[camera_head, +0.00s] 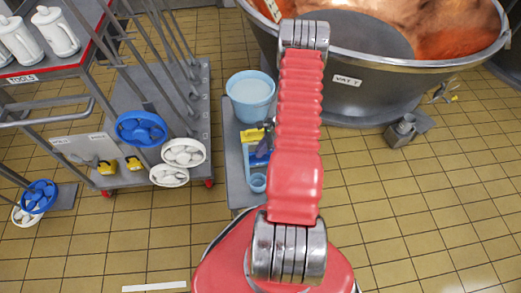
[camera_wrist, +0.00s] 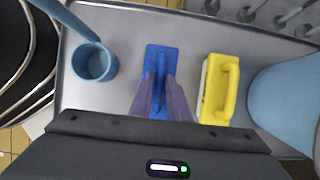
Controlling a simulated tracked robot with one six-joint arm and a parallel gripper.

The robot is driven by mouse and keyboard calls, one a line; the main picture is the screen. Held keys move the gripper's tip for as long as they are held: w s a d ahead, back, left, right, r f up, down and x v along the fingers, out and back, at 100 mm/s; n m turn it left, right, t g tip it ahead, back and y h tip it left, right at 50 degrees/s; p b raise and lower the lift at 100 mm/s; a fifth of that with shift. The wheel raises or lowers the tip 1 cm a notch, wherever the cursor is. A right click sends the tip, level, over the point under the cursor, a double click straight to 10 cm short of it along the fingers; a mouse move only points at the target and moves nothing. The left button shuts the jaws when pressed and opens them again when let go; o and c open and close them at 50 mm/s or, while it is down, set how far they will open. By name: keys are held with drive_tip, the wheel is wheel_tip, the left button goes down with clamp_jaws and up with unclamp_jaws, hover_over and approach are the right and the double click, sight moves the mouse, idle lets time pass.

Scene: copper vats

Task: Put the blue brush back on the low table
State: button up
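The blue brush (camera_wrist: 161,58) is over the middle of the low grey table (camera_wrist: 110,20) in the wrist view, between a blue cup-shaped ladle and a yellow brush. My gripper (camera_wrist: 162,82) has its two purple-grey fingers on either side of the brush's handle, with blue showing between them. The fingers look shut on the handle. The brush looks level and close to the tabletop; I cannot tell whether it touches. In the head view the blue brush (camera_head: 257,158) shows partly beside my arm, over the low table (camera_head: 236,180), with my gripper (camera_head: 266,142) at it.
The blue ladle (camera_wrist: 93,63) lies left of the brush, its handle reaching up-left. The yellow brush (camera_wrist: 218,88) is close on the right, then a blue bucket (camera_wrist: 285,105). A copper vat (camera_head: 350,95) stands right of the table, a trolley (camera_head: 175,110) with brushes left.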

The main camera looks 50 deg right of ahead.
drive_tip(key=o, duration=0.4)
drive_tip(key=shift+c, duration=0.2)
drive_tip(key=v, duration=1.2)
idle(0.5)
